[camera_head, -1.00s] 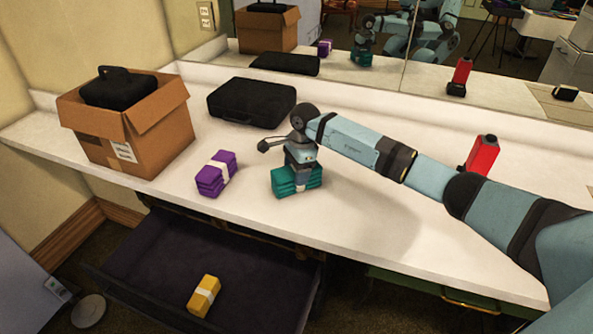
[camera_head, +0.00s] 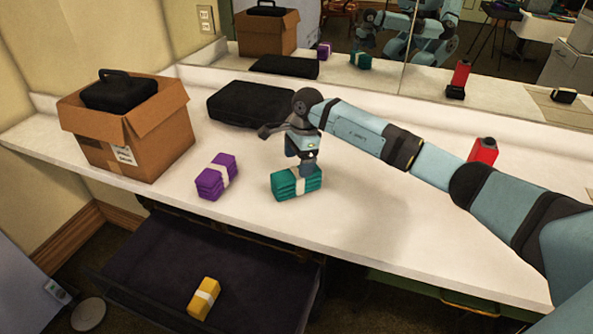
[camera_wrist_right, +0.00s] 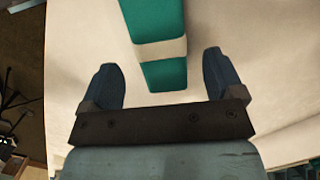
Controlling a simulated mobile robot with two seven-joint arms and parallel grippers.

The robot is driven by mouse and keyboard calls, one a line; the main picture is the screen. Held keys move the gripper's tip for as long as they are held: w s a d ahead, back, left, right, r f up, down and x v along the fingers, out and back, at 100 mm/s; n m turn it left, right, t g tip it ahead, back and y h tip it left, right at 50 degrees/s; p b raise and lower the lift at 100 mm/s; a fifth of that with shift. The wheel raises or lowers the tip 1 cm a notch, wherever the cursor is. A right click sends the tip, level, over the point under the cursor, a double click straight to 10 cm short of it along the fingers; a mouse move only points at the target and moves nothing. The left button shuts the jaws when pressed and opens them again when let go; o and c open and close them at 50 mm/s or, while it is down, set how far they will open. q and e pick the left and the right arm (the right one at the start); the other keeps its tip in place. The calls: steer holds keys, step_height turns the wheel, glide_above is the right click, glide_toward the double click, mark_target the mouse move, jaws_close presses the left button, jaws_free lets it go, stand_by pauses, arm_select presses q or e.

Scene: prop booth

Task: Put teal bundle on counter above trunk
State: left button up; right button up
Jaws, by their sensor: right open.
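The teal bundle (camera_head: 297,184), banded in white, lies flat on the white counter (camera_head: 365,215), right of the purple bundle. My right gripper (camera_head: 306,170) is just above and behind it, pointing down, open and empty. In the right wrist view the teal bundle (camera_wrist_right: 160,45) shows beyond the two spread fingers (camera_wrist_right: 163,78), with counter surface around it. The trunk is not clearly identifiable; an open dark drawer-like container (camera_head: 160,262) below the counter front holds a yellow bundle (camera_head: 204,298). My left gripper is not in view.
A purple bundle (camera_head: 216,177) lies left of the teal one. A cardboard box (camera_head: 150,140) with a black case stands at the left. A black case (camera_head: 250,103) lies behind. A red object (camera_head: 483,150) stands right, beyond my arm. A mirror backs the counter.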

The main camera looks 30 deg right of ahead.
step_height(320, 180, up, 7)
steer(key=d, duration=0.1)
steer(key=s+a+f+m+t+y, duration=0.25)
steer(key=s+a+m+y, duration=0.45)
steer(key=a, duration=0.6)
steer(key=s+a+f+m+t+y, duration=0.1)
steer(key=s+a+f+m+y, duration=0.25)
steer(key=s+a+y, duration=0.7)
steer(key=s+d+f+n+t+h, duration=0.3)
steer(key=s+f+n+h, duration=0.5)
steer(key=n, duration=0.8)
steer(key=s+d+f+n+t+h, duration=0.4)
steer(key=s+f+n+h, duration=0.3)
steer(key=n, duration=0.8)
step_height(320, 180, down, 2)
steer(key=shift+s+d+f+n+h, duration=0.25)
steer(key=shift+s+n+h, duration=0.1)
steer(key=shift+s, duration=0.35)
